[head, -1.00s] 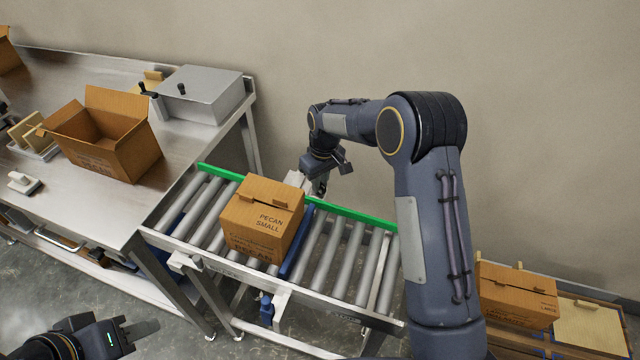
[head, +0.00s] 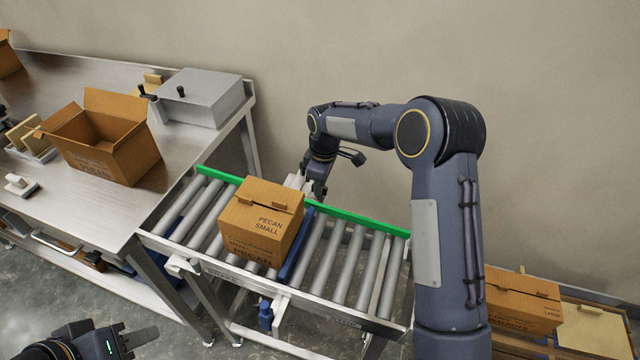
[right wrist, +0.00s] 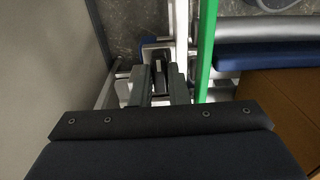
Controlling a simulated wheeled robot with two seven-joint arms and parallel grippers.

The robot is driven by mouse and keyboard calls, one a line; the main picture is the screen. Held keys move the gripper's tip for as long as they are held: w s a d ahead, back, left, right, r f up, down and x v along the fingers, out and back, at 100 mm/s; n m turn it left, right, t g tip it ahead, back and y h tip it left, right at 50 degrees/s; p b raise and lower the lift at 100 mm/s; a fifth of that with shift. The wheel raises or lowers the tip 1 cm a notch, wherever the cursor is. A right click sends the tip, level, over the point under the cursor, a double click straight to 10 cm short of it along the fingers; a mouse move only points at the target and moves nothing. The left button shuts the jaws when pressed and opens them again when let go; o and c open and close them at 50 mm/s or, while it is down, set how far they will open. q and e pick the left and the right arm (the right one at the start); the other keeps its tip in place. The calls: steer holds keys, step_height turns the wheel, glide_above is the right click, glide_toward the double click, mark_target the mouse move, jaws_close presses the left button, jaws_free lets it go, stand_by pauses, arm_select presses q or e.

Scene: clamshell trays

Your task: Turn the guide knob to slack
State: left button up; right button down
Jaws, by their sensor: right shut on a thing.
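My right gripper (head: 315,190) is at the far side of the roller conveyor, beyond the green guide rail (head: 355,219). In the right wrist view its two fingers (right wrist: 160,88) point down beside the green rail (right wrist: 206,50) and are closed on a small dark piece (right wrist: 160,73), which looks like the guide knob. The fingers hide most of it, so its turn position cannot be read. A blue part (right wrist: 152,48) shows just beyond the fingertips. My left gripper (head: 130,338) is low at the left, away from the conveyor; its jaw gap is unclear.
A closed carton marked PECAN SMALL (head: 262,222) sits on the rollers (head: 340,265) against a blue bar (head: 295,250). An open carton (head: 105,145) and a grey metal box (head: 203,98) stand on the steel bench (head: 75,200). Another carton (head: 522,303) is at the lower right.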

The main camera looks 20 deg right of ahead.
stand_by(0.3)
steer(key=c, duration=1.4)
jaws_free()
steer(key=r, duration=0.7)
steer(key=shift+s+d+r, duration=0.15)
steer(key=shift+d+r, duration=0.1)
steer(key=shift+r, duration=0.15)
